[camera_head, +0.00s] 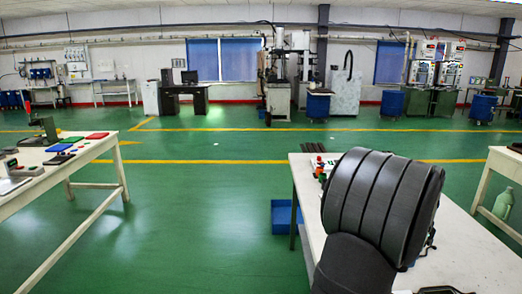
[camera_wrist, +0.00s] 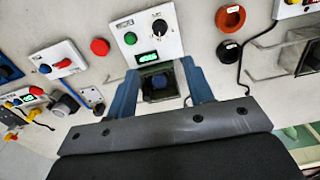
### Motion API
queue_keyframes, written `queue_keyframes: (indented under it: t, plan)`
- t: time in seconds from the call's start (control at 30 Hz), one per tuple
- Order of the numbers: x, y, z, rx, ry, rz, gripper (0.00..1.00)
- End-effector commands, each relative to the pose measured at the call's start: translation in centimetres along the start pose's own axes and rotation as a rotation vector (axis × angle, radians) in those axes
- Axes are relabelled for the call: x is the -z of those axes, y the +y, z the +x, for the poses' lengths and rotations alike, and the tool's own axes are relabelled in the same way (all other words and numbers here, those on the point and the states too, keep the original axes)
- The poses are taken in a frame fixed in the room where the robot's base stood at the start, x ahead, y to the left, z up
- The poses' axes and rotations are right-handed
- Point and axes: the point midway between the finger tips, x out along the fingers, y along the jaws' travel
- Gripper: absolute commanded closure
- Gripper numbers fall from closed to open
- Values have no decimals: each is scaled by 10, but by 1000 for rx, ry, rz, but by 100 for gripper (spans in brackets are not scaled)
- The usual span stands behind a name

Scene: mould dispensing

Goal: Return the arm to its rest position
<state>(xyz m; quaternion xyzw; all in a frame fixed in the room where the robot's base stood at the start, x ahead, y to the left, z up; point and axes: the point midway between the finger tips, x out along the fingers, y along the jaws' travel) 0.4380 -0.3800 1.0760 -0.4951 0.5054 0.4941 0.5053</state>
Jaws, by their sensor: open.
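My gripper (camera_wrist: 158,75) shows in the wrist view with its two blue fingers spread apart, pointing at the white table top (camera_wrist: 85,20). A dark square fixture (camera_wrist: 160,98) with a small blue round part in it shows between the fingers. I see nothing gripped, and I cannot tell the gap between fingertips and table. In the head view my thick dark arm stands over the white table (camera_head: 470,262) at the right and hides much of it; the gripper itself is not visible there.
A control panel (camera_wrist: 147,35) with knob and green display lies near the fingers. Beside it are a red button (camera_wrist: 100,47), an orange-red round dish (camera_wrist: 230,18) and a metal-framed fixture (camera_wrist: 300,55). A blue bin (camera_head: 283,216) stands left of the table. Green floor (camera_head: 210,225) is open.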

Motion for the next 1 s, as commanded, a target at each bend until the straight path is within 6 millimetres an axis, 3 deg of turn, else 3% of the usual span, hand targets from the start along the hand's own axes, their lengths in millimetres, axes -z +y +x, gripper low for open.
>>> queue_keyframes:
  t: [0.03,0.9,1.0]
  plan:
    - [0,0,-11,3,3,0,52]
    - [-1,1,170,-4,-4,0,52]
    - [0,0,167,0,-1,-80,52]
